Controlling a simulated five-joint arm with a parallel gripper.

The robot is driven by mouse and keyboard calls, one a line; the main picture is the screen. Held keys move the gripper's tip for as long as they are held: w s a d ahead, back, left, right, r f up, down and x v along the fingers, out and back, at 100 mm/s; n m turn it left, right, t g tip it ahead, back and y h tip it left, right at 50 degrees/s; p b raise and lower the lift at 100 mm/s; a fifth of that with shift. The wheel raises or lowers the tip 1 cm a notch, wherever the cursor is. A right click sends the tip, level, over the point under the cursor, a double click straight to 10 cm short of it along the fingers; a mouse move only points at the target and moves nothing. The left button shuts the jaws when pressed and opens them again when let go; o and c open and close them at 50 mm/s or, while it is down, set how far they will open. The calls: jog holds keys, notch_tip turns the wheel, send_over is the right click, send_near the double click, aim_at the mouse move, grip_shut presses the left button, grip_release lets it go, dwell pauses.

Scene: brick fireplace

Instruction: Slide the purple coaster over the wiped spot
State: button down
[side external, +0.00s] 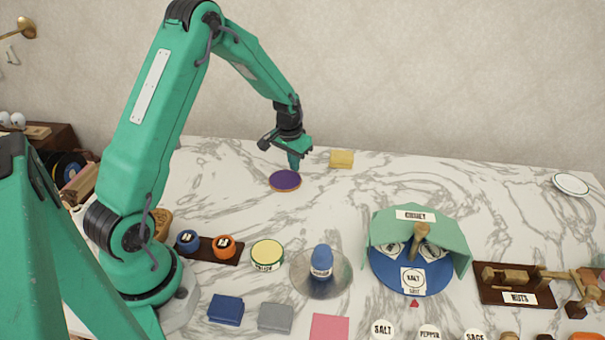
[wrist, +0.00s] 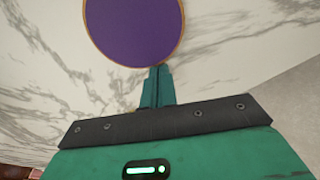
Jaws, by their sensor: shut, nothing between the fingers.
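The purple coaster (side external: 285,180) is a round disc with a thin tan rim, lying flat on the marble counter towards the back. It also shows at the top of the wrist view (wrist: 135,28), partly cut off by the frame edge. My gripper (side external: 294,165) is shut and empty, pointing down at the coaster's far edge. In the wrist view my closed fingertips (wrist: 158,70) are right at the coaster's rim; I cannot tell whether they touch it. I see no distinct wiped spot on the marble.
A yellow sponge-like block (side external: 341,159) lies right of my gripper. The counter (side external: 500,195) at back right is mostly clear.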

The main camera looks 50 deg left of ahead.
aim_at(293, 175)
jog(key=shift+s+d, duration=0.3)
jog(key=shift+s+d, duration=0.3)
jog(key=shift+s+d, duration=0.5)
jog(key=shift+w+a, duration=0.15)
jog(key=shift+w+a, duration=0.5)
jog(key=shift+w+a, duration=0.6)
jog(key=shift+a, duration=0.05)
dwell(0.4)
jog(key=shift+r, duration=0.15)
notch_tip(293, 175, up, 8)
dwell(1.3)
